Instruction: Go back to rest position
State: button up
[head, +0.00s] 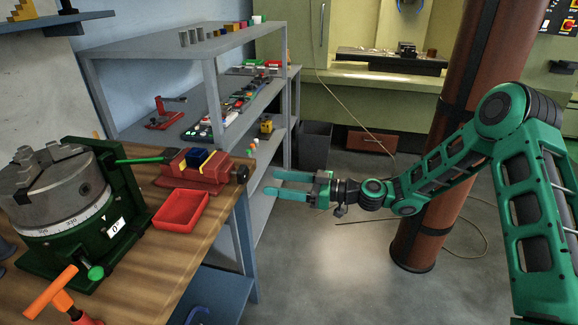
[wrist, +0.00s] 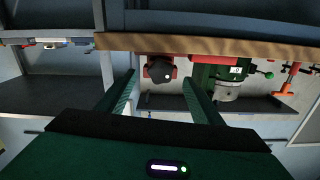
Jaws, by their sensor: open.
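My gripper (head: 288,184) is open and empty, held out over the floor to the right of the wooden workbench (head: 160,232). Its two green fingers point left toward the bench edge and do not touch anything. In the wrist view my gripper (wrist: 160,90) shows both fingers spread apart with nothing between them. My green arm reaches in from the right side of the head view.
On the bench are a red vise (head: 200,176) with a blue block, a red tray (head: 181,210) and a rotary table (head: 65,195). A grey shelf (head: 150,45) stands behind. A brown column (head: 455,130) is near my arm. Open floor lies below.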

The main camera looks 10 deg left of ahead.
jog(key=s+d+m+h, duration=0.3)
jog(key=d+h, duration=0.2)
jog(key=d, duration=0.7)
jog(key=s+d+m+h, duration=0.3)
jog(key=d+h, duration=0.1)
jog(key=d, duration=0.7)
jog(key=s+d+m+h, duration=0.25)
jog(key=d+h, duration=0.25)
jog(key=d, duration=0.7)
jog(key=s+d+r+m+h, duration=0.2)
jog(key=s+d+m, duration=0.2)
jog(key=s+d, duration=0.3)
jog(key=s+d+r+m+h, duration=0.1)
jog(key=s+d+r+m, duration=0.2)
jog(key=s+d, duration=0.4)
jog(key=s+d+r+m, duration=0.1)
jog(key=s+d+m, duration=0.1)
jog(key=s, duration=0.4)
jog(key=s+d+m+g, duration=0.1)
jog(key=s+d+m, duration=0.1)
jog(key=s+m, duration=0.3)
jog(key=s, duration=0.2)
jog(key=shift+s+d+r+h, duration=0.3)
jog(key=shift+d+r, duration=0.05)
jog(key=shift+d, duration=0.05)
